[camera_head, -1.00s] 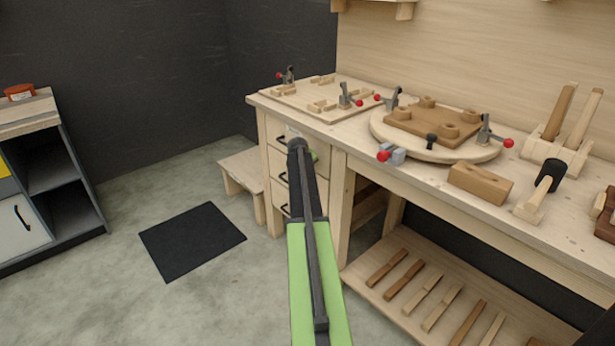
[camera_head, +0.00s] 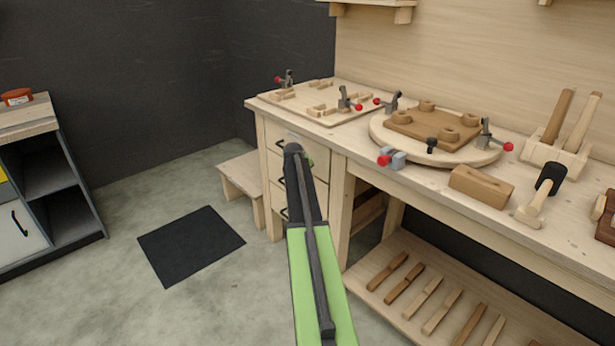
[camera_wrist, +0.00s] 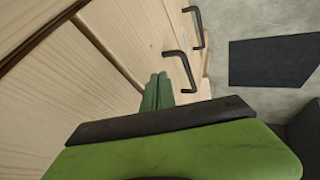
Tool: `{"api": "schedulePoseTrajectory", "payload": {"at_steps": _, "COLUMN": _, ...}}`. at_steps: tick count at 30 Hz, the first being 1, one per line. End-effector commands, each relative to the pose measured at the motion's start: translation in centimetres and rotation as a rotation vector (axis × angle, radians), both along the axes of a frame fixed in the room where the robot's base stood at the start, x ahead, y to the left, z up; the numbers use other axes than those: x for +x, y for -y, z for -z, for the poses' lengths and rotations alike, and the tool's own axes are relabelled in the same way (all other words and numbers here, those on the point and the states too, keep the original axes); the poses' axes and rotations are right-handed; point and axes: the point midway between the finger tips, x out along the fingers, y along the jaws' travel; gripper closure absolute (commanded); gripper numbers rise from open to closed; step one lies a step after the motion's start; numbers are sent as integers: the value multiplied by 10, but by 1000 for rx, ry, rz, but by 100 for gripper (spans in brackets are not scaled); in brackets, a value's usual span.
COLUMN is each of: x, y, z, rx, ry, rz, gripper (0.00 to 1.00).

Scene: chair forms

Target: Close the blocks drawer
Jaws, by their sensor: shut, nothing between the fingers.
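A wooden drawer stack (camera_head: 273,165) with black handles stands under the left end of the workbench. Its fronts look about flush, though my arm hides part of them. I cannot tell which one is the blocks drawer. In the wrist view, the pale wooden drawer fronts (camera_wrist: 125,40) fill the left, with one black handle (camera_wrist: 182,66) near my fingers and another handle (camera_wrist: 196,25) beyond. My gripper (camera_wrist: 157,82) has its green fingers together and empty, close to a drawer front beside the nearer handle. I cannot tell whether they touch the wood.
The workbench (camera_head: 360,150) carries clamps, a round board and wooden tools. A low wooden stool (camera_head: 240,177) stands left of the drawers. A black mat (camera_head: 190,245) lies on the open floor. A lower shelf (camera_head: 440,285) holds several wooden strips.

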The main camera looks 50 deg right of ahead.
Motion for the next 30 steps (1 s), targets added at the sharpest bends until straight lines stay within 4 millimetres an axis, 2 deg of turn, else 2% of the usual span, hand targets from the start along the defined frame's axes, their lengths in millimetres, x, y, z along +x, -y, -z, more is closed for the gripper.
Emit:
{"api": "schedulePoseTrajectory", "payload": {"at_steps": 1, "x": -3, "y": -15, "z": -1, "rx": 5, "ry": -2, "rz": -1, "gripper": 100}}
{"api": "schedulePoseTrajectory", "payload": {"at_steps": 2, "x": -4, "y": -23, "z": -4, "rx": 8, "ry": -5, "rz": 0, "gripper": 100}}
{"api": "schedulePoseTrajectory", "payload": {"at_steps": 3, "x": -9, "y": -26, "z": -22, "rx": 8, "ry": -4, "rz": 0, "gripper": 100}}
{"api": "schedulePoseTrajectory", "payload": {"at_steps": 6, "x": -19, "y": -41, "z": -46, "rx": 10, "ry": -4, "rz": 1, "gripper": 100}}
{"api": "schedulePoseTrajectory", "payload": {"at_steps": 9, "x": -28, "y": -54, "z": -66, "rx": 10, "ry": -4, "rz": 2, "gripper": 100}}
{"api": "schedulePoseTrajectory", "payload": {"at_steps": 12, "x": -34, "y": -63, "z": -79, "rx": 10, "ry": -4, "rz": 2, "gripper": 100}}
{"api": "schedulePoseTrajectory", "payload": {"at_steps": 25, "x": -34, "y": -70, "z": -79, "rx": 12, "ry": -4, "rz": -1, "gripper": 100}}
{"api": "schedulePoseTrajectory", "payload": {"at_steps": 28, "x": -14, "y": -93, "z": -79, "rx": 12, "ry": -4, "rz": -37, "gripper": 100}}
{"api": "schedulePoseTrajectory", "payload": {"at_steps": 29, "x": -4, "y": -107, "z": -79, "rx": 12, "ry": -4, "rz": -57, "gripper": 100}}
{"api": "schedulePoseTrajectory", "payload": {"at_steps": 30, "x": 13, "y": -130, "z": -79, "rx": 11, "ry": -4, "rz": -90, "gripper": 100}}
